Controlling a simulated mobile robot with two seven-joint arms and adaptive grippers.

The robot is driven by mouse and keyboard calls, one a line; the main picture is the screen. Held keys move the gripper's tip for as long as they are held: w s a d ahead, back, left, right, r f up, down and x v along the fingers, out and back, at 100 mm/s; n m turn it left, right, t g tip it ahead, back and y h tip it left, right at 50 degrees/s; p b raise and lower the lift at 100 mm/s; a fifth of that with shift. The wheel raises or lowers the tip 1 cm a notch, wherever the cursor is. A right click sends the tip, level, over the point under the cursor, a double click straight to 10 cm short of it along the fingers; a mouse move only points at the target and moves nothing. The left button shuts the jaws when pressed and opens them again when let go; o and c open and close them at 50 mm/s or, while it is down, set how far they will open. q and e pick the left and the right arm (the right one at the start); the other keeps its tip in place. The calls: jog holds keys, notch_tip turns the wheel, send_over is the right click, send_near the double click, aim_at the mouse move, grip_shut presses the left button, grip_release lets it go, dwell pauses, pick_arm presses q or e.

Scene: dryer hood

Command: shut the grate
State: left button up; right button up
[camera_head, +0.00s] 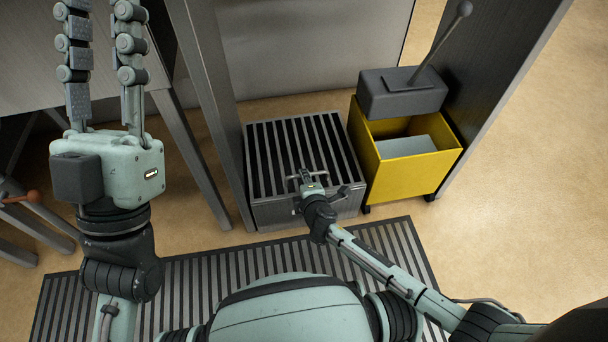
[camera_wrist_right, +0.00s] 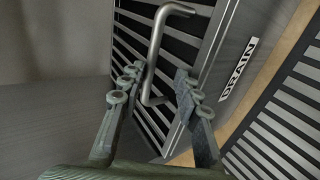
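The grate (camera_head: 282,143), dark with pale metal bars, lies over the top of a low grey box between two grey uprights. In the head view I cannot tell whether it sits fully flush. A bent metal handle (camera_wrist_right: 155,52) stands out from the grate; in the right wrist view it passes between my right gripper's fingers. My right gripper (camera_wrist_right: 158,82) is open, with a finger on each side of the handle and visible gaps. In the head view my right gripper (camera_head: 312,182) is at the grate's front edge, partly hiding it. My left gripper (camera_head: 100,12) is open and empty at upper left, away from the grate.
The box front carries a "DRAIN" label (camera_wrist_right: 238,70). A yellow bin (camera_head: 410,172) with a dark block and lever (camera_head: 402,92) stands right of the box. A slatted floor mat (camera_head: 215,275) lies in front. A grey table (camera_head: 90,95) is at left.

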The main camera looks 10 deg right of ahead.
notch_tip(320, 180, up, 10)
dwell(0.4)
jog(key=shift+w+f, duration=0.1)
